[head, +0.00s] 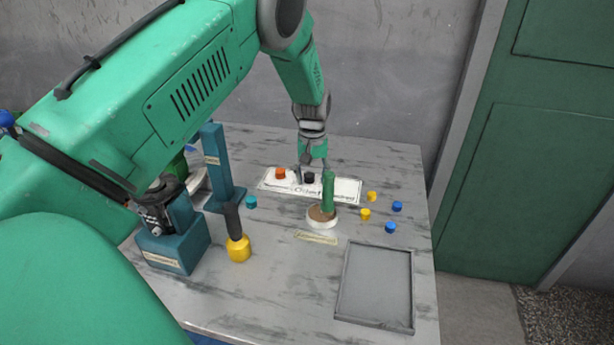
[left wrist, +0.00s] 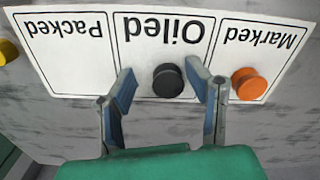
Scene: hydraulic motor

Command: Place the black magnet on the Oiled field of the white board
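The white board (head: 346,190) lies on the table, with fields lettered Packed, Oiled and Marked in the left wrist view (left wrist: 65,75). The black magnet (left wrist: 168,80) sits on the Oiled field, near its lower edge in that view; it also shows in the head view (head: 309,178). My left gripper (left wrist: 160,68) is open, its two fingers on either side of the black magnet with a gap on each side. In the head view my left gripper (head: 309,168) reaches down over the board. My right gripper is not in view.
An orange magnet (left wrist: 249,84) sits on the Marked field. A green-handled tool (head: 327,193) on a round base stands before the board. Yellow (head: 365,214) and blue (head: 390,227) magnets lie to the right. A grey tray (head: 375,287) lies at front right. A yellow-tipped tool (head: 238,247) stands left.

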